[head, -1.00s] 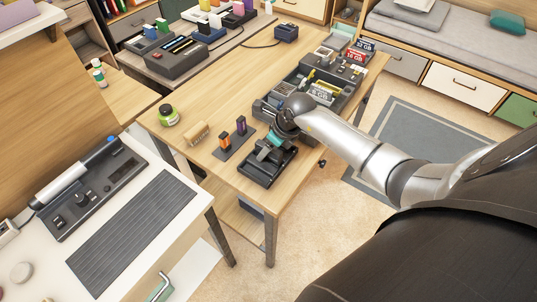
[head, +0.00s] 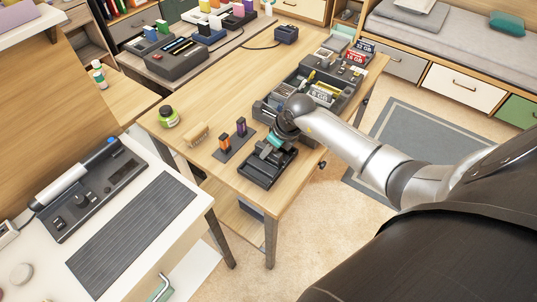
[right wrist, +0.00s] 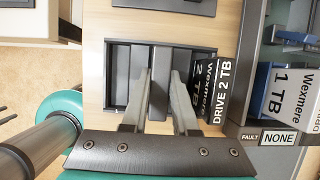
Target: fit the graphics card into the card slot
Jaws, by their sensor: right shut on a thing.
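My right gripper (head: 276,141) is over the far end of a black open tray (head: 252,177) near the table's front edge. In the right wrist view its fingers (right wrist: 160,98) are shut on a dark grey bar (right wrist: 158,82), over a dark tray with grey compartments (right wrist: 119,75). I cannot tell whether the bar is the graphics card, or whether it touches the tray. A black piece marked "Wexmere DRIVE 2 TB" (right wrist: 217,90) is right beside the right finger. No graphics card or card slot can be made out for certain. My left gripper is not in view.
A dark open unit (head: 345,97) with labelled parts stands close behind the gripper. A stand (head: 228,148) with orange and purple pieces, a brush (head: 197,134) and a green jar (head: 169,116) are to the left. The wooden table's (head: 225,95) middle is clear.

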